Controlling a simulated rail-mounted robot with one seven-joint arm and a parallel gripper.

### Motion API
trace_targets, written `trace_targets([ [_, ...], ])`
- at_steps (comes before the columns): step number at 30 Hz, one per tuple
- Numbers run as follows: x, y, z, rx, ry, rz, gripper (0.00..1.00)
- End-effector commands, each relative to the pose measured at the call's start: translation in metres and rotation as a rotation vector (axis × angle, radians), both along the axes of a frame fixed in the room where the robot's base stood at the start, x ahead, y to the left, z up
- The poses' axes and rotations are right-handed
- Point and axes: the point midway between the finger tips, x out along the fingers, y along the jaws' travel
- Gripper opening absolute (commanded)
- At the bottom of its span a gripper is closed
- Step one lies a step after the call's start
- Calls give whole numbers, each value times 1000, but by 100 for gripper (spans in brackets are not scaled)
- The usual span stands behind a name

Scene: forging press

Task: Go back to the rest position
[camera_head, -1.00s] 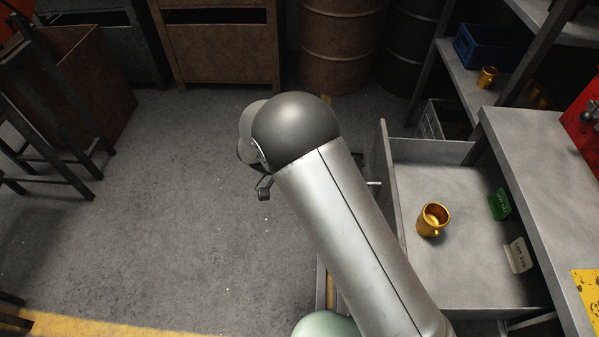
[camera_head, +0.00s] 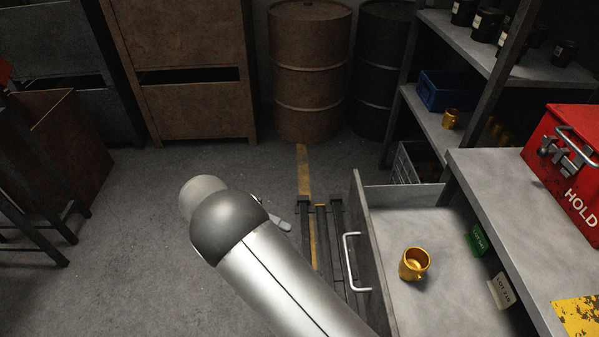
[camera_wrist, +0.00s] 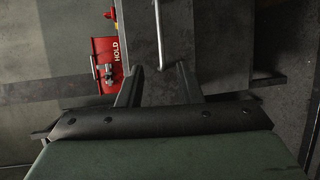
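My arm (camera_head: 275,275) reaches up from the bottom of the head view, left of the open drawer (camera_head: 440,205). My gripper (camera_wrist: 158,82) shows in the wrist view with its two dark fingers apart and nothing held between them. The drawer's bar handle (camera_head: 350,262) is free in the head view; it also shows beyond the fingers in the wrist view (camera_wrist: 160,35). In the head view the gripper is mostly hidden behind the arm. A golden mug (camera_head: 413,265) stands upright in the drawer, apart from the arm.
A green tag (camera_head: 477,242) and a pale tag (camera_head: 501,290) are at the drawer's right side. A red HOLD box (camera_head: 565,165) sits on the bench (camera_head: 490,175). Shelves with a blue crate (camera_head: 443,90) stand behind, near barrels (camera_head: 308,75). Open floor (camera_head: 130,240) lies left.

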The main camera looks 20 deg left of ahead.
Motion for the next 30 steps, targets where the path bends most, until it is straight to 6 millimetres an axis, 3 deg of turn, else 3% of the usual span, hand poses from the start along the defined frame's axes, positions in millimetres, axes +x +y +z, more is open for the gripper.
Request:
trace_targets([
  [5,3,-5,4,14,10,-9,32],
  [8,12,-25,21,83,54,-46,32],
  [12,27,-84,62,295,167,-131,32],
  [16,25,-146,97,551,248,-187,32],
  [20,8,-200,128,800,268,-201,32],
  [24,-21,-246,154,1040,225,-173,32],
  [30,-71,-291,177,1285,71,-75,32],
])
